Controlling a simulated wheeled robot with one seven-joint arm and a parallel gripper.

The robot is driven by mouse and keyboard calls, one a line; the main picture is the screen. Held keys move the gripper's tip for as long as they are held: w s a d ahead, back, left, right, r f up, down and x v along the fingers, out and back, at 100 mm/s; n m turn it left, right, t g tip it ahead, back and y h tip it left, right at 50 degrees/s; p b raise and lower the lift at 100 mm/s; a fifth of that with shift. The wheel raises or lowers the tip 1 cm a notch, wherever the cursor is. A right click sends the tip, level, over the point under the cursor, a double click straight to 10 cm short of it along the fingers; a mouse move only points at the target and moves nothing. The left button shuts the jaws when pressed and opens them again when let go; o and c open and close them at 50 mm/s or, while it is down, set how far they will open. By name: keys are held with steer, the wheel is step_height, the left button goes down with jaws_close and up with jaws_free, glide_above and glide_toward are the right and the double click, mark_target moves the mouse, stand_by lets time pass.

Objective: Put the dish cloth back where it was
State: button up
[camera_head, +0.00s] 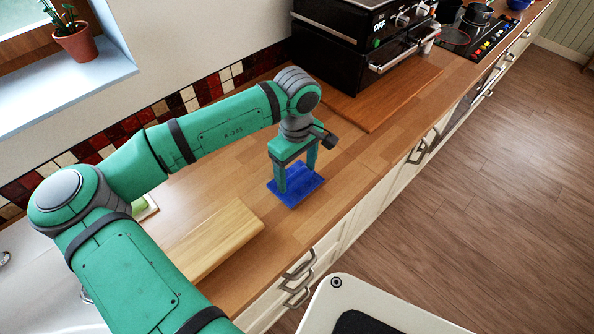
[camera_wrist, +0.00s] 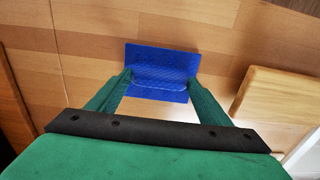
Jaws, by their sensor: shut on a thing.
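The dish cloth is a blue flat piece (camera_head: 299,190) on or just above the wooden countertop (camera_head: 355,165). My gripper (camera_head: 297,185) points down at it, with a finger on either side. In the wrist view the cloth (camera_wrist: 162,62) lies between the two fingertips (camera_wrist: 160,85), with a raised fold across it where the fingers close. My gripper is shut on the cloth. I cannot tell whether the cloth touches the counter.
A pale wooden board (camera_head: 213,240) lies to the left, near the sink. A brown board (camera_head: 400,92) with a black oven (camera_head: 345,50) is behind to the right. Drawer handles (camera_head: 298,268) line the front edge. The counter around the cloth is clear.

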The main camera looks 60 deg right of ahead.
mark_target(296, 175)
steer(key=shift+f, duration=0.15)
steer(key=o, duration=1.2)
steer(key=shift+o, duration=0.2)
steer(key=shift+r, duration=0.4)
step_height(296, 175, up, 12)
steer(key=shift+f, duration=0.25)
